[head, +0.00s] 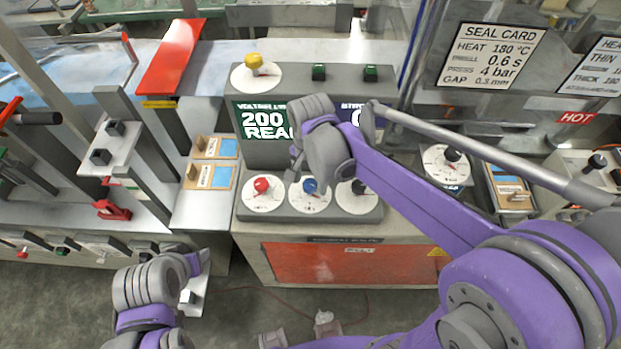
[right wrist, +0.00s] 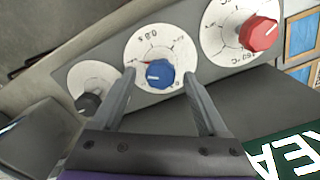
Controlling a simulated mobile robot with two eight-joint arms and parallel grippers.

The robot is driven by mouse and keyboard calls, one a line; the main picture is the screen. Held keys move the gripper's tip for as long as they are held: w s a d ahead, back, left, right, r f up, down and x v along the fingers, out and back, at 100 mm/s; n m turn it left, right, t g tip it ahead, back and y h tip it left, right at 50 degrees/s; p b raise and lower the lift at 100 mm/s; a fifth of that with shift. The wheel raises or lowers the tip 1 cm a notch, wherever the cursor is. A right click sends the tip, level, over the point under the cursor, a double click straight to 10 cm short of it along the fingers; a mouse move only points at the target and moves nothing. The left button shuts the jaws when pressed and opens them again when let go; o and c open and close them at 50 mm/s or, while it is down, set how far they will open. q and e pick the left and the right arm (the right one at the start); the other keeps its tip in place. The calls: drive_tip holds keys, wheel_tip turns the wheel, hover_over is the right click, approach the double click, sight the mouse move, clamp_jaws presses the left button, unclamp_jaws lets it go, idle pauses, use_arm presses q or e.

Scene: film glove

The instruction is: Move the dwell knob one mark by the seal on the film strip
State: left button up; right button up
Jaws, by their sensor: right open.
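The blue knob (head: 310,186) sits in the middle of three white dials on the front of the grey control box. In the right wrist view the blue knob (right wrist: 159,73) stands between my fingers, on a dial marked about 0.8 s. My right gripper (right wrist: 160,80) is open, with a fingertip on each side of the knob and a gap visible. In the head view the right gripper (head: 312,165) hangs over the dial row. My left gripper (head: 198,278) is low at the left front; its jaws are unclear. Small boards with blue film patches (head: 222,178) lie left of the box.
The red knob (head: 262,186) and a black knob (head: 359,187) flank the blue one closely. A green screen (head: 262,121) stands behind them. A seal card (head: 490,55) reads 180 °C, 0.6 s, 4 bar. Sealing bars stand at left.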

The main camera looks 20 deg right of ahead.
drive_tip(key=shift+c, duration=0.2)
clamp_jaws()
use_arm(q)
drive_tip(key=shift+f, duration=0.1)
use_arm(e)
drive_tip(key=shift+n, duration=0.4)
drive_tip(key=n+b, duration=0.1)
drive_tip(key=n, duration=0.3)
drive_tip(key=shift+w+n, duration=0.1)
drive_tip(key=shift+n, duration=0.2)
use_arm(q)
drive_tip(key=f, duration=0.1)
drive_tip(key=s+f+b, duration=0.1)
drive_tip(key=shift+f, duration=0.3)
use_arm(e)
drive_tip(key=n, duration=0.6)
drive_tip(key=shift+a, duration=0.1)
drive_tip(key=shift+n, duration=0.3)
drive_tip(key=shift+r, duration=0.1)
drive_tip(key=shift+o, duration=0.2)
unclamp_jaws()
